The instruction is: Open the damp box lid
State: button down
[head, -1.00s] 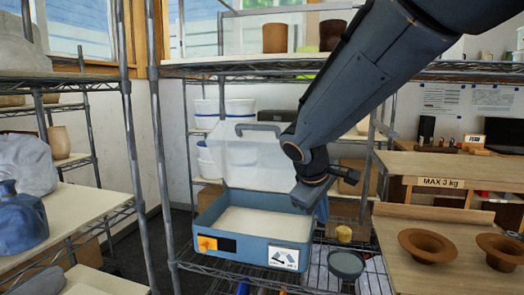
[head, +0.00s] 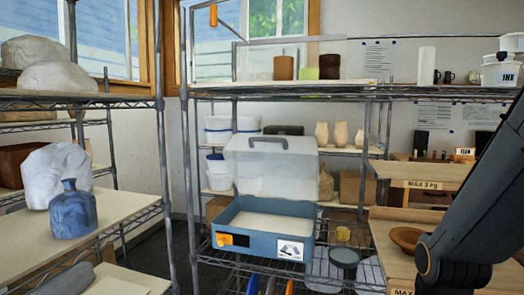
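The damp box (head: 252,241) is a blue-grey tray with a pale flat bed inside, standing on a wire shelf in the middle of the head view. An orange latch (head: 225,239) and a picture label are on its front. Its translucent lid (head: 271,170), with a grey handle (head: 268,143) at the top, stands raised and tilted back along the box's rear edge. My arm is at the lower right, well apart from the box and lid. My gripper is out of view.
A blue bottle (head: 73,212) and wrapped lumps stand on the left rack. Metal rack posts flank the box. A wooden bench with a brown dish (head: 407,239) is at the right.

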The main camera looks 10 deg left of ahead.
aim_at(283, 142)
jog(key=u, duration=1.6)
jog(key=i, duration=0.95)
jog(key=z, duration=2.2)
